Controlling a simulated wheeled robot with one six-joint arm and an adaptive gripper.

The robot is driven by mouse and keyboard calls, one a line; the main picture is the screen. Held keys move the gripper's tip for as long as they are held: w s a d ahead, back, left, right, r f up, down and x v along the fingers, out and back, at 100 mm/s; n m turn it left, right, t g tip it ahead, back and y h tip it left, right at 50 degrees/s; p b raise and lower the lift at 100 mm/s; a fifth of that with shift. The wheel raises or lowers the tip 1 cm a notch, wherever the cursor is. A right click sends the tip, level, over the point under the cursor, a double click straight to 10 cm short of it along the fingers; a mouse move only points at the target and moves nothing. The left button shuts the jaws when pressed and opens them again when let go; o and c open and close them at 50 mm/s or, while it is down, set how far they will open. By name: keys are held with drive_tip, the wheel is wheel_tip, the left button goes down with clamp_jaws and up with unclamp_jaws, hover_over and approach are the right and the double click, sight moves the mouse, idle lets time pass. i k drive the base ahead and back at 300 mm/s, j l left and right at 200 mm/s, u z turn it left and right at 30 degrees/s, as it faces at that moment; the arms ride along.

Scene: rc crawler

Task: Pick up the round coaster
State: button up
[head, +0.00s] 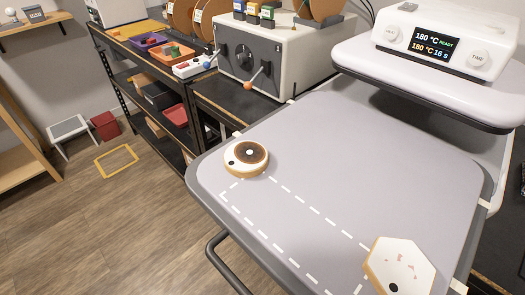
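A round coaster (246,157) lies flat near the left edge of the grey press bed. A hexagonal coaster (400,268), white with a tan edge, small pinkish marks and a dark dot, lies at the front right of the bed. The two coasters are well apart. My gripper does not show in the head view.
The grey press bed (370,150) carries a dashed white outline and is otherwise clear. The raised heat plate (350,58) with its control box (447,38) overhangs the back right. A dark handle bar (222,262) sticks out at the bed's front left. Shelves (150,75) with bins stand behind.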

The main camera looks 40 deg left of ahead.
sight(247, 159)
drive_tip(key=k+u, duration=0.2)
drive_tip(key=u, duration=0.2)
drive_tip(key=k+j+u, duration=0.15)
drive_tip(key=u, duration=0.25)
drive_tip(key=k+j+u, duration=0.2)
drive_tip(key=u, duration=0.25)
drive_tip(key=j+u, duration=0.1)
drive_tip(key=u, duration=0.15)
drive_tip(key=k+j+z, duration=0.1)
drive_tip(key=j+z, duration=0.2)
drive_tip(key=j, duration=0.2)
